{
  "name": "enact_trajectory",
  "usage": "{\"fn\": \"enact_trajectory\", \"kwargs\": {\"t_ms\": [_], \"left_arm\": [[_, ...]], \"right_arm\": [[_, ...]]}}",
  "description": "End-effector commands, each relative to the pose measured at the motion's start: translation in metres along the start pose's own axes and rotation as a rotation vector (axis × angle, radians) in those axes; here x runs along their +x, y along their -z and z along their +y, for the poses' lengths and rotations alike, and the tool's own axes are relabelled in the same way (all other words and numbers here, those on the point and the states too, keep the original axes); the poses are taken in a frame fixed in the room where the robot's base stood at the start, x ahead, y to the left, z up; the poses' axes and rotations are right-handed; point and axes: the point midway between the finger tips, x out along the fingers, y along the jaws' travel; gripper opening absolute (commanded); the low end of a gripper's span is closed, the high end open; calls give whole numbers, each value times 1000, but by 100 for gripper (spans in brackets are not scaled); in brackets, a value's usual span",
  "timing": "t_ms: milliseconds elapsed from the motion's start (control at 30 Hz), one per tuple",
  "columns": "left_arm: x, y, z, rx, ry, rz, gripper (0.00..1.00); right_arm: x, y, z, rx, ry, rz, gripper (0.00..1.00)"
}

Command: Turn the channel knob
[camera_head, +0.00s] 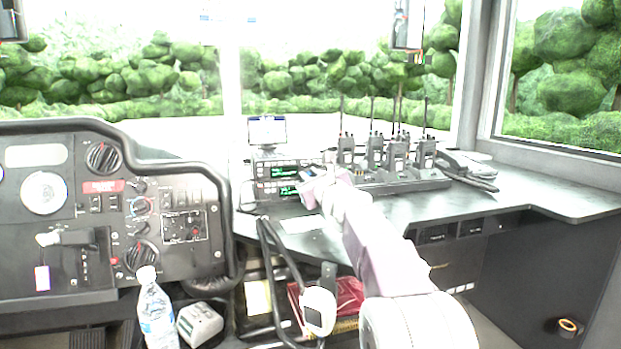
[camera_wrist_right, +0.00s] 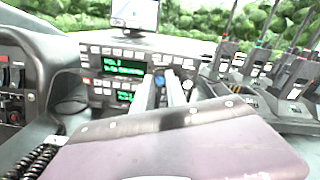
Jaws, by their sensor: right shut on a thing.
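Two stacked dark radio units (camera_head: 262,172) with green displays stand on the counter beside the dashboard. They also show in the right wrist view (camera_wrist_right: 92,50), with small knobs toward their right side. My right gripper (camera_head: 312,188) reaches the right side of the radio fronts. In the right wrist view its two light fingers (camera_wrist_right: 161,88) are at the radio's face, close around a small bluish knob (camera_wrist_right: 160,80). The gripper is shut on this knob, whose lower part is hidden. I cannot read its label. My left gripper is not in view.
A rack of several handheld radios (camera_head: 385,184) stands just right of the gripper. A small screen (camera_head: 267,130) sits above the radio units. A black cable (camera_head: 275,250) hangs in front of the counter. The counter (camera_head: 520,188) is clear farther right.

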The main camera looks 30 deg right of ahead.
Motion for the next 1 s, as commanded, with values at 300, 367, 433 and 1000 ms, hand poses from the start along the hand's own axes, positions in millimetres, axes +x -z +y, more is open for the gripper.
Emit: {"fn": "enact_trajectory", "kwargs": {"t_ms": [300,367,433,1000], "left_arm": [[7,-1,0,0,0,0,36],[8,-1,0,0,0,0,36],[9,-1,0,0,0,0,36],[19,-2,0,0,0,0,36]], "right_arm": [[0,1,1,-291,-2,8,0],[0,1,1,-350,-3,9,0],[0,1,1,-416,-4,11,0],[0,1,1,-956,-8,26,0]]}}
